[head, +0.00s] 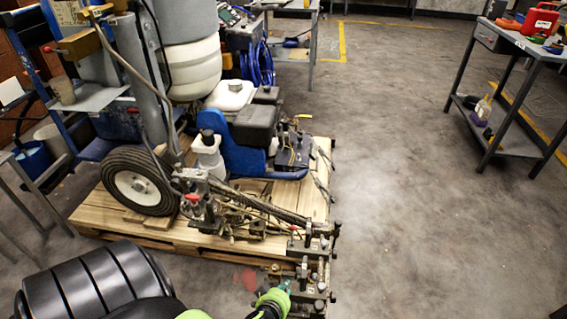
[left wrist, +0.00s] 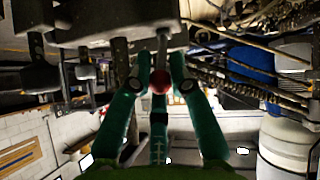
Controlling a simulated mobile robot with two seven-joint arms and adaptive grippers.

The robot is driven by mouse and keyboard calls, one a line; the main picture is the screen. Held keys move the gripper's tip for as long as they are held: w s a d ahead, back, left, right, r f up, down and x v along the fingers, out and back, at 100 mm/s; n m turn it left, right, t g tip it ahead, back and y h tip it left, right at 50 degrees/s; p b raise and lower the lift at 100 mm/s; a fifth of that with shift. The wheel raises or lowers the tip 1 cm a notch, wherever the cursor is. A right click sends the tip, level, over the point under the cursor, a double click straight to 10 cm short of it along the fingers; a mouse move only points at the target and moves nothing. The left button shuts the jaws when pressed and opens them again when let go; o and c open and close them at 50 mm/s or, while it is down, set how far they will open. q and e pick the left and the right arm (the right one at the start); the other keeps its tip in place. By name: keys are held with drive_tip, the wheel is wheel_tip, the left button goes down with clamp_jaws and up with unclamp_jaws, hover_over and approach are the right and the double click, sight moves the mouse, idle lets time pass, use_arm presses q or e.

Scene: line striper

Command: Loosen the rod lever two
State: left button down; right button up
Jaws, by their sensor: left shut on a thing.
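The line striper (head: 255,125) stands on a wooden pallet, with rods and clamps reaching toward the front right. My left gripper (head: 278,292) is at the clamp assembly (head: 318,270) at the front end of these rods. In the left wrist view, its green fingers (left wrist: 160,70) are closed around a lever with a red ball knob (left wrist: 159,83). The lever's thin rod (left wrist: 163,45) runs up to a dark metal block (left wrist: 90,20). In the head view, the gripped lever is too small to make out. My right gripper is not in view.
The wooden pallet (head: 115,215) lies under the machine, with a wheel (head: 140,183) on it. A workbench (head: 530,48) with tools stands at the right. The concrete floor between is clear. Hoses and rods (left wrist: 245,60) are close on the right in the wrist view.

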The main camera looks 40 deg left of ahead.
use_arm(q)
drive_tip(key=shift+s+f, duration=0.1)
drive_tip(key=shift+f, duration=0.05)
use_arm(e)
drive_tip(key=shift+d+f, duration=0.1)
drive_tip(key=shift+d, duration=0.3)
use_arm(q)
drive_tip(key=c, duration=1.1)
unclamp_jaws()
drive_tip(key=shift+c, duration=0.2)
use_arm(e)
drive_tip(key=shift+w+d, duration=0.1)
use_arm(q)
drive_tip(key=v, duration=0.7)
drive_tip(key=shift+r, duration=0.2)
drive_tip(key=shift+s+d, duration=0.15)
